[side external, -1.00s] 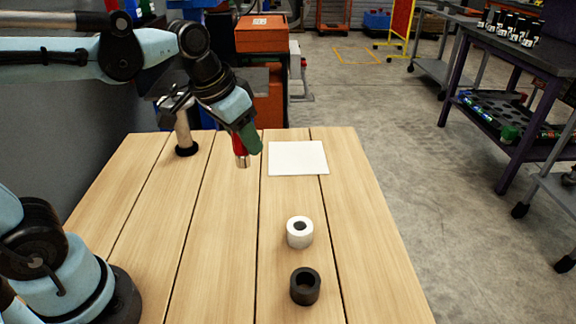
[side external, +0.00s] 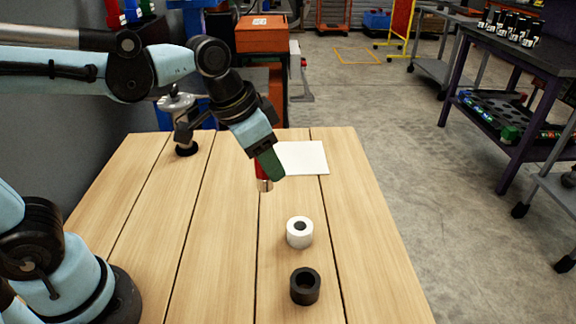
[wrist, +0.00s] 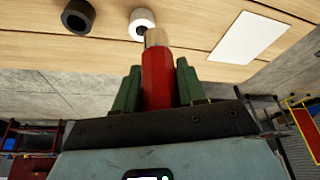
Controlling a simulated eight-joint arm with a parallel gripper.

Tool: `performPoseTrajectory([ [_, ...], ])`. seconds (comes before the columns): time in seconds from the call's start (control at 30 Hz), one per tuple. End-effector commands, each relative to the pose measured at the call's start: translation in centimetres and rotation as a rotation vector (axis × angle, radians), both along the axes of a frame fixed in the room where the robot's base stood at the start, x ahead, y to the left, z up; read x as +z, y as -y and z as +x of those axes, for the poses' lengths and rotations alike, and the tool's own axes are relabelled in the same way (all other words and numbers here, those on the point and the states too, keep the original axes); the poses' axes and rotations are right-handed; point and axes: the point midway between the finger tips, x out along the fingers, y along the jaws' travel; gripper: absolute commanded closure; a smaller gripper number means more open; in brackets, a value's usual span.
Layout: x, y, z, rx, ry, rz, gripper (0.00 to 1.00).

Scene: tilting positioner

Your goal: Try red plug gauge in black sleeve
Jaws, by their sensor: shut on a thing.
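My gripper (side external: 266,166) is shut on the red plug gauge (wrist: 157,78), which has a red handle and a metallic tan tip. In the side external view the red plug gauge (side external: 264,180) hangs tip down above the table, and the green fingers hide part of its handle. The black sleeve (side external: 305,287) stands on the table at the near side with its bore facing up. In the wrist view the black sleeve (wrist: 78,15) is at the top left, apart from the gauge.
A white sleeve (side external: 299,232) stands between my gripper and the black sleeve. A white sheet (side external: 308,157) lies flat behind my gripper. A positioner on a post (side external: 184,130) stands at the table's back left. The left part of the table is clear.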

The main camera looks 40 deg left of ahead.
Motion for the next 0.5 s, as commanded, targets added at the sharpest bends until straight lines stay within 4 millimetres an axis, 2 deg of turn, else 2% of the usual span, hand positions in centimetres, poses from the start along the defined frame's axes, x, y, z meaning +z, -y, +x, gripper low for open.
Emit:
performPoseTrajectory([
  [0.03, -0.5, 2.3, -0.3, -0.097, -0.002, 0.0, 0.99],
  [0.2, -1.9, 8.6, -2.1, -0.386, 0.0, -0.001, 0.99],
  [0.33, -2.7, 11.8, -3.6, -0.542, 0.003, -0.003, 0.99],
  [0.5, -3.3, 13.7, -4.8, -0.644, 0.006, -0.006, 0.99],
])
